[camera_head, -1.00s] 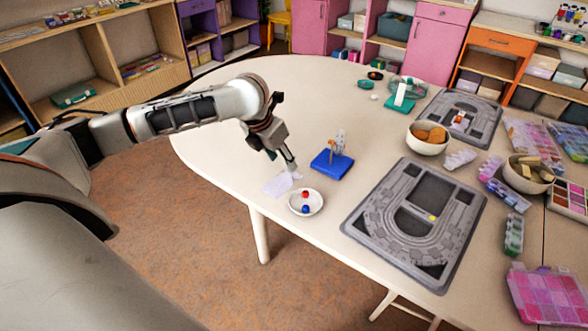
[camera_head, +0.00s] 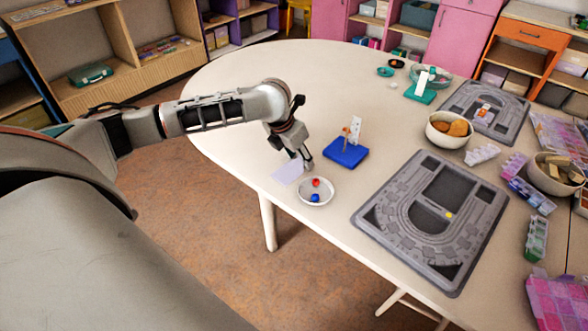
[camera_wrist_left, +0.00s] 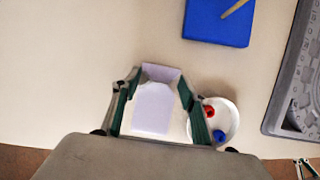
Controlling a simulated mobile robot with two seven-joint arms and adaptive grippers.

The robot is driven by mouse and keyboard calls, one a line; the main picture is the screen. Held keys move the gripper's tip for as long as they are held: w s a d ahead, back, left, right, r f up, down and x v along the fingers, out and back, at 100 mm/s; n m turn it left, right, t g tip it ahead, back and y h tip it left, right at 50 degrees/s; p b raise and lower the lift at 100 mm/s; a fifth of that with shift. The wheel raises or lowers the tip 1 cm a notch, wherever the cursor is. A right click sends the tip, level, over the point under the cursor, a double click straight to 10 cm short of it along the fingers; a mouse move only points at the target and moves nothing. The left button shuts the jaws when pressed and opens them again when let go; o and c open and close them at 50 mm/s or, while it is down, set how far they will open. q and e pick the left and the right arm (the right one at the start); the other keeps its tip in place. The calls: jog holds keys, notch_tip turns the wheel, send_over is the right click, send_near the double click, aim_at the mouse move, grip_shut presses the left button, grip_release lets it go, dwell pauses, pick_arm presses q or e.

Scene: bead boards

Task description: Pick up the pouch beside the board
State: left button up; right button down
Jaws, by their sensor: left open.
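The pale lavender pouch (camera_head: 287,173) lies flat on the table, left of the small white dish and apart from the grey board (camera_head: 475,225). My left gripper (camera_head: 307,165) is low over the table at the pouch's right end. In the left wrist view the gripper (camera_wrist_left: 160,80) is open, with one finger on each side of the pouch (camera_wrist_left: 153,105).
The white dish (camera_head: 316,199) with a red and a blue bead sits close beside the right finger. A blue block (camera_head: 345,154) with a small stand is behind it. Bowls and bead boxes crowd the right side. The table's left part is clear.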

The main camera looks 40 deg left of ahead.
pick_arm(q)
jog(key=c, duration=0.8)
jog(key=shift+r, duration=0.1)
